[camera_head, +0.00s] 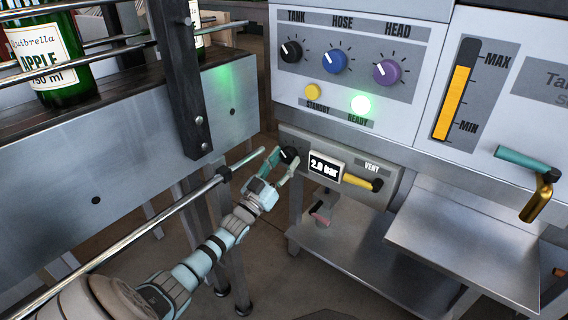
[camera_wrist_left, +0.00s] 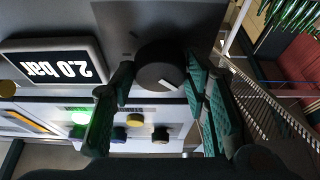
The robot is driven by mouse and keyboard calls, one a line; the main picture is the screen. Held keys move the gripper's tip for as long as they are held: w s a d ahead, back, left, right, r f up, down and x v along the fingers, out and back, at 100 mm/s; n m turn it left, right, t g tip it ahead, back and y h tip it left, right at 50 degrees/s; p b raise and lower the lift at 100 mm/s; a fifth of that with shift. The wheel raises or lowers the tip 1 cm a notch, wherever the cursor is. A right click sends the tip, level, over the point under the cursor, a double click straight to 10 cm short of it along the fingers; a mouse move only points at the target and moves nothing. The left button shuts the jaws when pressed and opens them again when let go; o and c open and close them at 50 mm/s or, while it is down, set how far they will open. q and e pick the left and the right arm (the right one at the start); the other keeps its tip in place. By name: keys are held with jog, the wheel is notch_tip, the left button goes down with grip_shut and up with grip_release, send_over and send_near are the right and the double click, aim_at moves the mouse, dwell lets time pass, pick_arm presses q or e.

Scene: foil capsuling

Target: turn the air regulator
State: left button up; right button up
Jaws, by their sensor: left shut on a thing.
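The air regulator is a black round knob (camera_head: 289,155) with a white pointer mark, on a grey panel below the control box. The pressure display (camera_head: 326,169) beside it reads 2.0 bar. My left gripper (camera_head: 282,162) is at the knob, its fingers on either side of it. In the left wrist view the knob (camera_wrist_left: 160,68) sits between the two green fingers (camera_wrist_left: 155,95), which are shut on it. The fingers partly cover the knob in the head view. My right gripper is not in view.
A yellow vent lever (camera_head: 360,183) sits right of the display. The control box (camera_head: 350,60) with dials and a lit green ready lamp (camera_head: 360,104) is above. A conveyor with guide rails and green bottles (camera_head: 50,55) is left. A metal shelf (camera_head: 465,245) juts out at right.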

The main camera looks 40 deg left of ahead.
pick_arm(q)
jog(key=shift+f, duration=0.1)
dwell(0.3)
jog(key=o, duration=1.1)
jog(key=shift+o, duration=0.2)
jog(key=v, duration=0.7)
jog(key=shift+s, duration=0.25)
jog(key=shift+f, duration=0.15)
